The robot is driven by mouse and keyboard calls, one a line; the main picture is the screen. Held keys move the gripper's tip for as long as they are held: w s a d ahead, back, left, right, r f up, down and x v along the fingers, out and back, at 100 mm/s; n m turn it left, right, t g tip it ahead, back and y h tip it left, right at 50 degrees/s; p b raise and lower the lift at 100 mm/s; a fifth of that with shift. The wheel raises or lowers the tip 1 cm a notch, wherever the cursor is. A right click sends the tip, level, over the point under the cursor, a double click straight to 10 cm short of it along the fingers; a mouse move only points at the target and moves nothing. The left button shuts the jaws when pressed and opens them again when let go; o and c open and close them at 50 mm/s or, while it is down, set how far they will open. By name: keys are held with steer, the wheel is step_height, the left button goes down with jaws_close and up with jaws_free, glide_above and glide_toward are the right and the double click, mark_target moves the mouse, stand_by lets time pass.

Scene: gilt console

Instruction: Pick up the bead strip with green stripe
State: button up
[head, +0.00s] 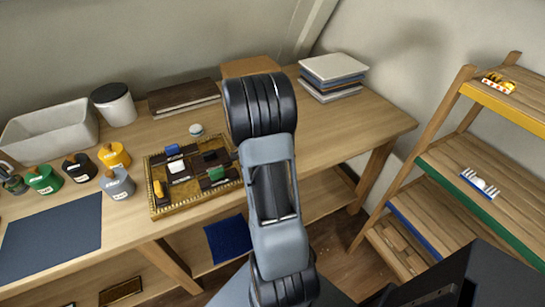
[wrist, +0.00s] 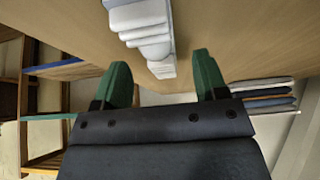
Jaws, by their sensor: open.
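My gripper (wrist: 161,62) is open, with two green fingers set apart in the wrist view. A pale, white-grey, lumpy strip (wrist: 145,28) runs along a wooden surface from the top of that view towards the gap between the fingers. It may be a bead strip, but I see no green stripe on it. I cannot tell how far it is from the fingers, and nothing is clearly gripped. In the head view my own arm hides the gripper and whatever is by it.
The console (head: 352,128) bears a gilt tray (head: 185,209) of small blocks, coloured pots, a grey bin (head: 50,130) and stacked books (head: 333,75). The ladder shelf at right holds a white piece with blue edging (head: 480,184) and a yellow-orange piece (head: 498,83).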

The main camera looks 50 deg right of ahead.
steer(key=shift+s+d+f, duration=0.1)
steer(key=shift+d+f, duration=0.2)
steer(key=shift+f, duration=0.35)
steer(key=c, duration=1.1)
